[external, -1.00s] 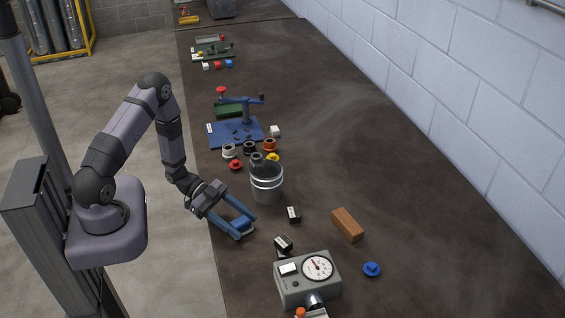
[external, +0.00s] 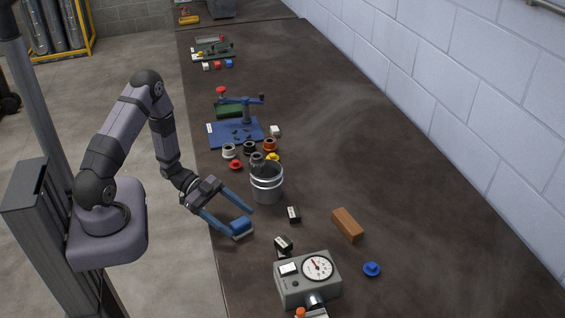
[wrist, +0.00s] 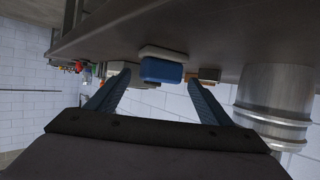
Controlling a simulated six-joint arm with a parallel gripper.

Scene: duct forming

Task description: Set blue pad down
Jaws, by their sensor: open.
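The blue pad (external: 241,225) sits on a small pale base (external: 243,235) near the bench's left edge. In the wrist view the blue pad (wrist: 161,70) shows ahead of the fingers, against its pale base (wrist: 163,52). My gripper (external: 239,222) is open, with its blue fingers spread wide to either side of the pad. In the wrist view my gripper (wrist: 159,84) also shows open, with a clear gap between each finger and the pad. Nothing is held.
A silver metal cylinder (external: 267,188) stands close behind my gripper. Black blocks (external: 293,214) and a grey dial gauge box (external: 307,279) are to the right and front. A brown block (external: 347,224) and a blue knob (external: 371,269) lie farther right. The bench's right side is clear.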

